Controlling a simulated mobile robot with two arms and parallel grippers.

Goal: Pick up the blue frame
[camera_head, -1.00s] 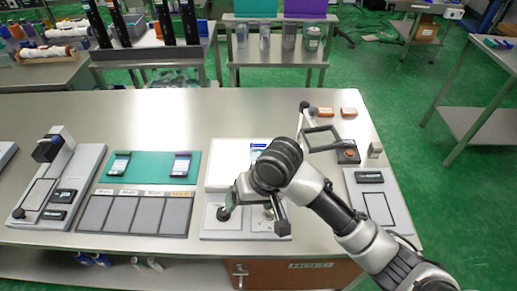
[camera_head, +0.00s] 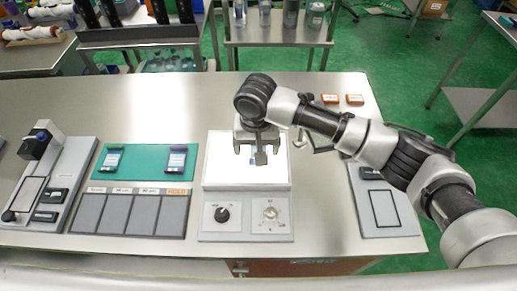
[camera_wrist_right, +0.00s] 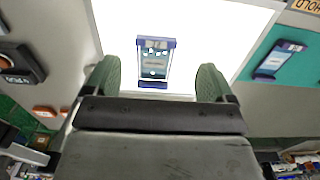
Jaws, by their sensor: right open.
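The blue frame (camera_wrist_right: 154,62) lies flat on the lit white panel (camera_wrist_right: 110,20). It has blue ends and a clear, speckled middle in the right wrist view. In the head view only a small blue part of it (camera_head: 252,161) shows beneath my right gripper (camera_head: 258,152). The right gripper's two green-padded fingers (camera_wrist_right: 157,78) are open, one on each side of the frame's near end in the picture, with gaps on both sides. The gripper is empty and appears to be above the panel. My left gripper is not in view.
The panel's box has two knobs (camera_head: 222,214) in front. Orange-brown blocks (camera_head: 354,100) lie at the back right. The table's back left is clear.

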